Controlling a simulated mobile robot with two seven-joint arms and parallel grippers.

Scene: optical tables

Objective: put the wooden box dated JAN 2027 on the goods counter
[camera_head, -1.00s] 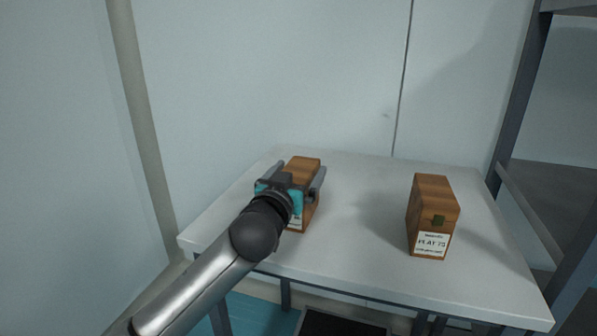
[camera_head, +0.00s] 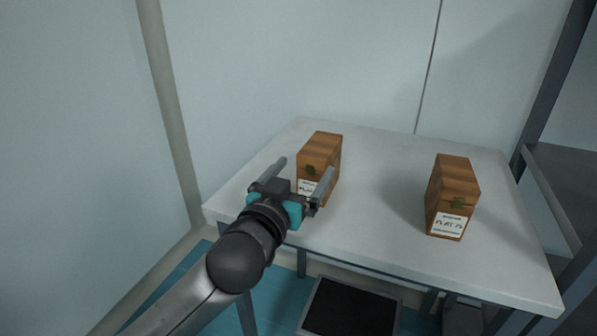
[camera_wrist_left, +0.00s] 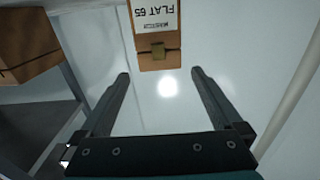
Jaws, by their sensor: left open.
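Two wooden boxes stand upright on a white table (camera_head: 385,215). The left box (camera_head: 320,153) has a white label, partly covered by my left gripper (camera_head: 306,165). In the left wrist view the box (camera_wrist_left: 158,59) ahead carries an upside-down label reading FLAT 65. It lies beyond the fingertips of my open, empty left gripper (camera_wrist_left: 160,73). The right box (camera_head: 455,183) has a label too small to read surely now. I read JAN 2027 on neither box. I cannot tell whether this table is the goods counter. My right gripper is not in view.
A grey rack (camera_head: 550,195) stands right of the table, and a wall is behind it. A dark-topped object (camera_head: 350,308) is below the table's front. Bare tabletop separates the boxes. A wooden shape (camera_wrist_left: 28,42) fills the wrist view's upper left.

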